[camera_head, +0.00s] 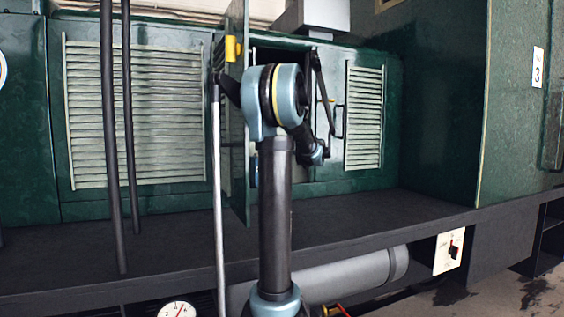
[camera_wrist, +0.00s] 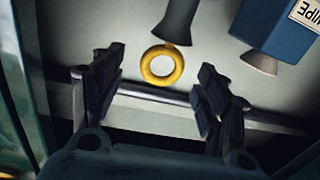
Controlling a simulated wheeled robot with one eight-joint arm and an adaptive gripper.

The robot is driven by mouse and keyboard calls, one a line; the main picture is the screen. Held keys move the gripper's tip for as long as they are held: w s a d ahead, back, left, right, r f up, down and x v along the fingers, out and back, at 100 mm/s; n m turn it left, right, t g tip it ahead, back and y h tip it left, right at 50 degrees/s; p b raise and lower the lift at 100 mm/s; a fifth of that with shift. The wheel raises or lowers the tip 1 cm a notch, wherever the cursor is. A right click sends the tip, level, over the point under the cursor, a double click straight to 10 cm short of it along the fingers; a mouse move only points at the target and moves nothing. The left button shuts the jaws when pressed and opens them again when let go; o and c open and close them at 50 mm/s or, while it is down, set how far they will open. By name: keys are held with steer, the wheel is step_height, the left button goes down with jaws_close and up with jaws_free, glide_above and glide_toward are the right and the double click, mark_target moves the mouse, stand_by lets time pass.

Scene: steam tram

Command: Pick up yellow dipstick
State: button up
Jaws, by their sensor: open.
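The yellow dipstick's ring handle (camera_wrist: 162,80) shows in the wrist view, near the middle, just below the end of a dark tube. No length of the stick is visible. My gripper (camera_wrist: 153,85) is open, with one dark finger left of the ring and one right of it. The ring appears between and a little beyond the fingertips. I cannot tell the exact depth gap, and nothing is held. In the head view the ring is not visible; my arm reaches to the open cabinet and hides much of its opening.
A blue box (camera_wrist: 275,28) labelled "WIPE" and the dark tube (camera_wrist: 178,18) are near the ring. A horizontal bar (camera_wrist: 150,95) crosses behind the fingers. The green cabinet door (camera_head: 237,140) stands open beside my arm. Dark upright rails (camera_head: 110,130) stand at left.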

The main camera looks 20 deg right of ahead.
steer(key=w, duration=0.4)
steer(key=shift+w+a, duration=0.2)
steer(key=shift+a, duration=0.2)
steer(key=c, duration=1.5)
